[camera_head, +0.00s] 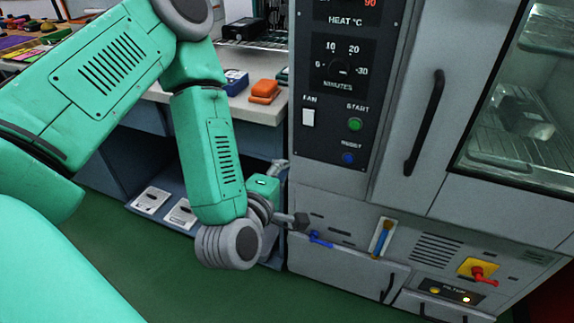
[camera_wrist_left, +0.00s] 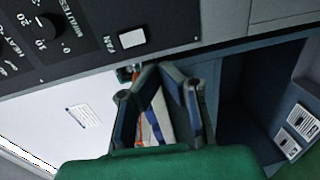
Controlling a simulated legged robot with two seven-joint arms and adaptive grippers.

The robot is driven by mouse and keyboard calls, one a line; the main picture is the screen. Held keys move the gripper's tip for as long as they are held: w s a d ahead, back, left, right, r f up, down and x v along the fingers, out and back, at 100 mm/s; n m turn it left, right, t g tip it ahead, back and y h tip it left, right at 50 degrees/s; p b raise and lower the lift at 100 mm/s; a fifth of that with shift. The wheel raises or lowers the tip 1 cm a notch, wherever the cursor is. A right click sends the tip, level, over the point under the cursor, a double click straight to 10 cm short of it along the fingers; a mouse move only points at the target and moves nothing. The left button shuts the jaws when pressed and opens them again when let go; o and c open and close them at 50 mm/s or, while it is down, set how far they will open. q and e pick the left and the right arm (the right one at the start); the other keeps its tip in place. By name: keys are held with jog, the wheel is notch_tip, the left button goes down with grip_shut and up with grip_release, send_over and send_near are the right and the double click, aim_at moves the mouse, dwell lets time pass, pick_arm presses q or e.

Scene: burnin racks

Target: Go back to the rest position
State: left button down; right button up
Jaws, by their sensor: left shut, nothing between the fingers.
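My left arm is green and comes in from the left in the head view, bending down in front of the bench and the oven cabinet. My left gripper (camera_head: 279,166) is small and partly hidden there, beside the cabinet's lower left edge. In the left wrist view the dark fingers of my left gripper (camera_wrist_left: 160,76) are shut with nothing held. A blurred white, blue and orange shape shows behind the fingers. My right gripper is not in view.
The oven cabinet (camera_head: 335,170) stands close right of my left gripper, with a door handle (camera_head: 424,122), a blue lever (camera_head: 320,239) and a red lever (camera_head: 480,276) sticking out. Green floor (camera_head: 200,290) is open in front.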

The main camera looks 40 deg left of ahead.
pick_arm(q)
jog(key=shift+s+d, duration=0.15)
jog(key=shift+s, duration=0.2)
jog(key=shift+a, duration=0.2)
jog(key=shift+d, duration=0.1)
jog(key=s+d+f+m+g+h+p, duration=0.45)
jog(key=s+f+m+g, duration=0.3)
jog(key=f+m, duration=0.45)
jog(key=s+a+f+m+g+p, duration=0.1)
jog(key=s+f+m+g, duration=0.1)
jog(key=s+m+g, duration=0.2)
jog(key=s+a+f+m+g+p, duration=0.1)
jog(key=s+a+f+m+g, duration=0.1)
jog(key=s, duration=0.9)
jog(key=f+m+g, duration=0.1)
jog(key=m+g, duration=0.1)
jog(key=m, duration=0.1)
jog(key=shift+a+f+y, duration=0.15)
jog(key=shift+a+y, duration=0.05)
jog(key=shift+y, duration=0.15)
